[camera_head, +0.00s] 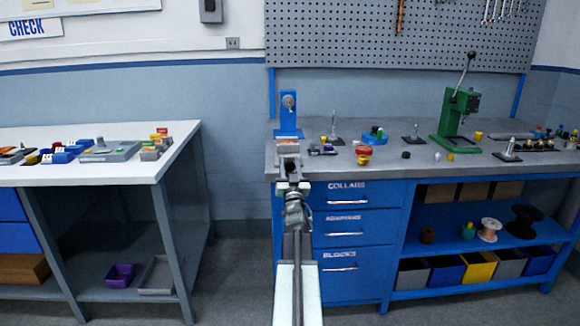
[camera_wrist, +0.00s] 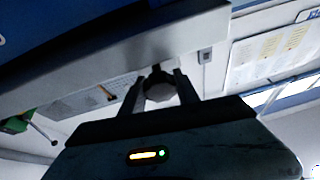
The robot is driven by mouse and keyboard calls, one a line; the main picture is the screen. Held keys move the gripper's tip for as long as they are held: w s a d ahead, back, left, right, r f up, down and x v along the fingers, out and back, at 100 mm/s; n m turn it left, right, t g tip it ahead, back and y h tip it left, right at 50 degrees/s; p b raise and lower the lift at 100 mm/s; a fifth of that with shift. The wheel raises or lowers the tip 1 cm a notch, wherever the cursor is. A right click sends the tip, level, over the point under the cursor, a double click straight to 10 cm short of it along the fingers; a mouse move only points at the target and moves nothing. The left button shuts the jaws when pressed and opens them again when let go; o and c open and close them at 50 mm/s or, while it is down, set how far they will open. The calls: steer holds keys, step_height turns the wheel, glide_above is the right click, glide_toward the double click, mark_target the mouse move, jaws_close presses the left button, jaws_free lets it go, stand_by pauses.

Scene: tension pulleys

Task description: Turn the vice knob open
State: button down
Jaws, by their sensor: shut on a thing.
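In the wrist view, the vice knob (camera_wrist: 159,90) is a dark grey, rounded piece between the two fingers. My gripper (camera_wrist: 160,78) is shut on it, with one finger on each side, close to the grey edge of the bench. In the head view, my gripper (camera_head: 288,140) is at the front left corner of the workbench, at the end of my outstretched arm.
A blue upright stand (camera_head: 289,112) with a round grey part stands just behind my gripper. The grey workbench (camera_head: 330,168) carries small parts and a green press (camera_head: 458,115) to the right. A white table (camera_head: 125,172) stands left, across a floor gap.

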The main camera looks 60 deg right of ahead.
steer(key=n+t+y, duration=0.1)
steer(key=n, duration=0.1)
steer(key=n+y+p, duration=0.1)
steer(key=n, duration=0.2)
steer(key=shift+r+t, duration=0.1)
steer(key=shift+t, duration=0.3)
steer(key=shift+n+t+y+p, duration=0.4)
steer(key=shift+n+y, duration=0.3)
steer(key=shift+n, duration=1.3)
steer(key=c, duration=0.9)
jaws_free()
steer(key=shift+a, duration=0.1)
